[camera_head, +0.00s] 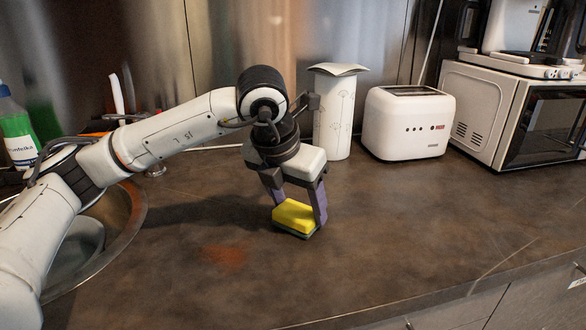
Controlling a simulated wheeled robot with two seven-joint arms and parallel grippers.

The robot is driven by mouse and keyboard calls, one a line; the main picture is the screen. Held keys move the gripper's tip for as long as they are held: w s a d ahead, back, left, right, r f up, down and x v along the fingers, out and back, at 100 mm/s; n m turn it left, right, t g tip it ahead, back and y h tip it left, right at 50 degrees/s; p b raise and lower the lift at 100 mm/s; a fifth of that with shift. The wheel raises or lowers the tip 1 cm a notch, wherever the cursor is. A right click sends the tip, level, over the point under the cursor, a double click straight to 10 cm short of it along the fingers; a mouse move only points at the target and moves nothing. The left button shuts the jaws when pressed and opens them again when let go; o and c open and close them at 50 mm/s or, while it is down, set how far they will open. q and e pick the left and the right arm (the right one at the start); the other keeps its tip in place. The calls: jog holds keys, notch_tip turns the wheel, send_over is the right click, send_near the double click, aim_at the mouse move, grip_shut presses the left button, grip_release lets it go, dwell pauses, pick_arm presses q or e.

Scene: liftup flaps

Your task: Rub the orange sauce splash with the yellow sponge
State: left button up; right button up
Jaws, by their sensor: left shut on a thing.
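The yellow sponge (295,214) has a dark green underside and is at the middle of the brown counter. My left gripper (296,208) points down and is shut on the sponge, with a finger on either side. The sponge is at or just above the counter; I cannot tell if it touches. The orange sauce splash (225,256) is a faint reddish smear on the counter, to the left of the sponge and nearer the front edge. The sponge is apart from it. My right gripper is not in view.
A round metal sink (137,212) is at the left, partly behind my left arm. A green bottle (17,130) stands at the far left. A paper roll (336,115), a white toaster (408,124) and a microwave (510,112) stand along the back. The counter's right front is clear.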

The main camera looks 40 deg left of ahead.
pick_arm(q)
jog(key=r, duration=0.1)
jog(key=r+p, duration=0.1)
jog(key=shift+w+d+r, duration=0.15)
jog(key=shift+w+r, duration=0.05)
jog(key=shift+r, duration=0.2)
notch_tip(320, 180, up, 3)
jog(key=shift+r+p, duration=0.1)
jog(key=shift+p, duration=0.95)
jog(key=shift+r+p, duration=0.5)
jog(key=shift+r, duration=0.25)
